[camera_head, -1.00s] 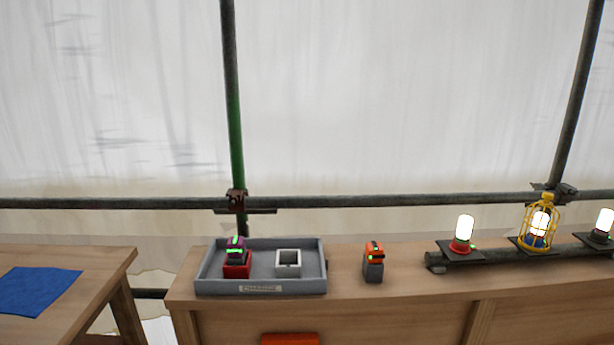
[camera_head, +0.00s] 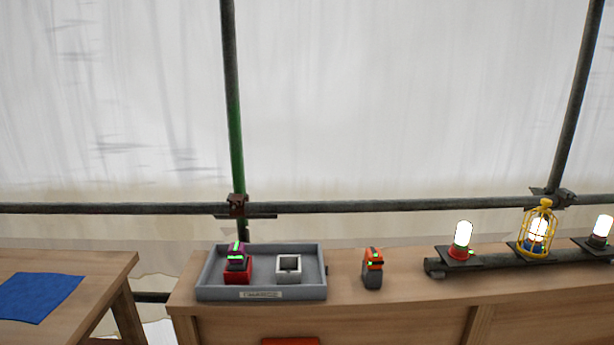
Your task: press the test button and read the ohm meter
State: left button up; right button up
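I see no test button that I can pick out and no ohm meter with a readable dial or display. A small orange and dark grey device (camera_head: 372,268) with green lights stands upright on the wooden bench, right of the tray. A purple and black device (camera_head: 236,255) with green lights sits in a red holder (camera_head: 238,277) in the grey tray. Whether either device is the meter I cannot tell. Neither of my grippers is in view.
The grey tray (camera_head: 212,275) also holds an empty white square holder (camera_head: 289,268). Lit lamps (camera_head: 461,240) stand on a dark pipe along the bench (camera_head: 400,295), one in a yellow cage (camera_head: 538,230). A blue cloth (camera_head: 38,296) lies on the left table. Scaffold poles (camera_head: 232,100) stand behind.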

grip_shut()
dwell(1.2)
